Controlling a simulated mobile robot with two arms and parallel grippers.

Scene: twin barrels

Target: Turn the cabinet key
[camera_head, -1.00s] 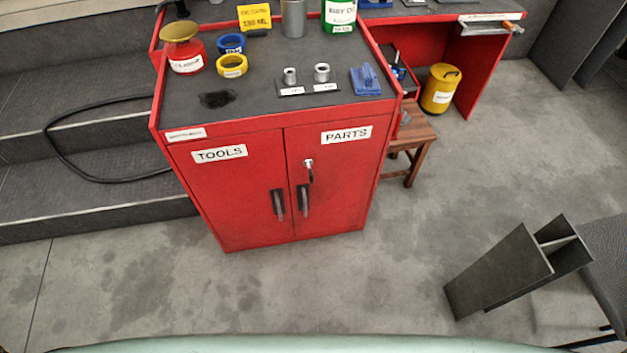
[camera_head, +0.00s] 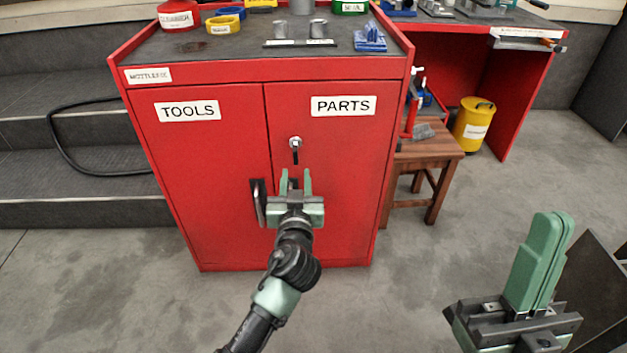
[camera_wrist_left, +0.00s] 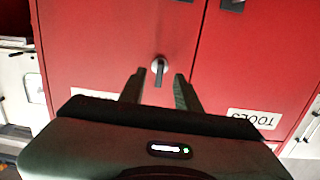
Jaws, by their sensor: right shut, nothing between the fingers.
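The red cabinet (camera_head: 200,205) has two doors with the labels TOOLS and PARTS. The cabinet key (camera_head: 296,155) hangs from a silver lock in the PARTS door; it also shows in the left wrist view (camera_wrist_left: 159,73). My left gripper (camera_head: 295,182) is open, with its fingers pointing up toward the key from just below it in the head view. In the left wrist view the key appears between the open fingertips (camera_wrist_left: 157,88), and I see no contact. My right gripper (camera_head: 547,228) is shut and empty at the lower right, away from the cabinet.
A wooden stool (camera_head: 430,150) and a yellow canister (camera_head: 474,125) stand to the right. Grey steps (camera_head: 80,170) lie to the left. The front floor (camera_head: 140,290) is clear.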

